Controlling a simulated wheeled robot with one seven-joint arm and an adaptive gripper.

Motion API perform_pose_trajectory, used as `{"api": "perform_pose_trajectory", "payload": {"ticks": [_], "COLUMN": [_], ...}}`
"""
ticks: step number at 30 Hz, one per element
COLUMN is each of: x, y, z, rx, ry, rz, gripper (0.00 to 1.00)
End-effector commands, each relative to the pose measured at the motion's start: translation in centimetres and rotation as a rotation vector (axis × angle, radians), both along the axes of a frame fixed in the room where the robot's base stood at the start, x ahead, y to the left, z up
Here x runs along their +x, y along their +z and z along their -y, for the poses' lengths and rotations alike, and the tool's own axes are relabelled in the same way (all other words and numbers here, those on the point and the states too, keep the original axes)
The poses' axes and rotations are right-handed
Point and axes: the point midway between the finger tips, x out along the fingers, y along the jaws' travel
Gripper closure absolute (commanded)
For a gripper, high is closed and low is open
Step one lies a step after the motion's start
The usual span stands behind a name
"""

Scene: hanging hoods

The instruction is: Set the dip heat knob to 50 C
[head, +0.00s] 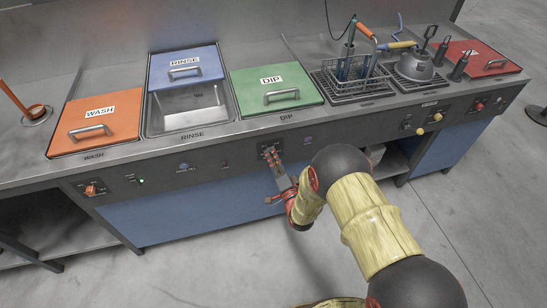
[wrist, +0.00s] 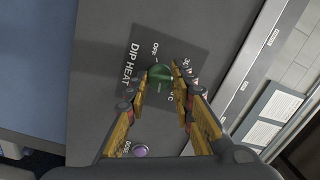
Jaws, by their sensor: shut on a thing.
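The dip heat knob is a green knob (wrist: 160,75) on a dark panel labelled DIP HEAT (wrist: 128,66) in the wrist view. OFF and temperature marks are printed around it, partly hidden by my fingers. My gripper (wrist: 160,82) is shut on the knob, one finger on each side. A pale line shows on the knob, but I cannot tell which mark it points at. In the head view my gripper (head: 275,162) reaches the front panel below the green DIP lid (head: 270,80). The knob is mostly hidden there.
A purple button (wrist: 140,150) sits near the knob. An orange wash knob (head: 91,189) is far left on the front panel; yellow knobs (head: 420,131) are to the right. The orange WASH lid (head: 95,115) and open rinse basin (head: 190,108) lie left. The floor in front is clear.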

Motion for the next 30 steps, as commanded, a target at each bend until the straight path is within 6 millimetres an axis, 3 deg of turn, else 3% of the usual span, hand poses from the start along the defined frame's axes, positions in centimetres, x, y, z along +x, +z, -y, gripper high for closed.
{"api": "perform_pose_trajectory", "payload": {"ticks": [18, 30], "x": [-0.21, -0.21], "y": [-0.38, -0.36], "z": [-0.11, -0.08], "rx": [0.515, 0.677], "ry": [0.000, -0.002], "rz": [-0.156, -0.202], "gripper": [1.00, 1.00]}}
